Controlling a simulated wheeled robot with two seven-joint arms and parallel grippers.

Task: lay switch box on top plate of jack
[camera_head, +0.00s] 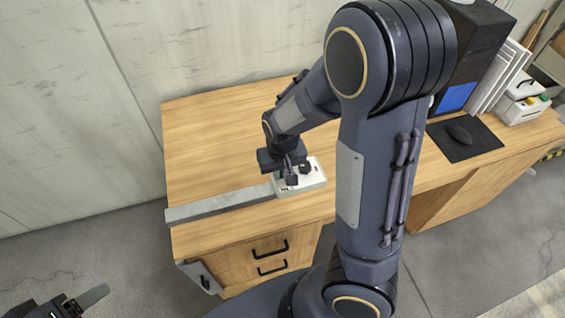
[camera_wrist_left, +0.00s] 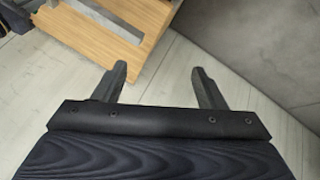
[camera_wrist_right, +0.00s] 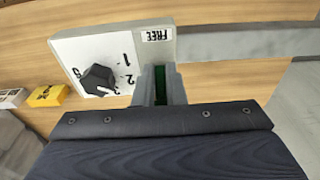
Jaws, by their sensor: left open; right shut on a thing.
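The switch box (camera_head: 313,177) is a white box with a black knob, at the near part of the wooden desk. In the right wrist view the switch box (camera_wrist_right: 98,48) shows numerals around the knob and a "FREE" label. My right gripper (camera_head: 287,175) is over the box's left side. Its fingers (camera_wrist_right: 160,88) are closed with a narrow green part between them, which seems to belong to the box. I cannot tell whether the box is lifted. No jack or top plate can be made out. My left gripper (camera_wrist_left: 161,84) is open and empty, away from the desk.
A long grey metal bar (camera_head: 215,205) lies along the desk's front left, ending near the box. A yellow block (camera_wrist_right: 47,95) shows in the right wrist view. A black mat (camera_head: 478,148) and a small white case (camera_head: 522,103) are at the right. The desk's back left (camera_head: 205,120) is clear.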

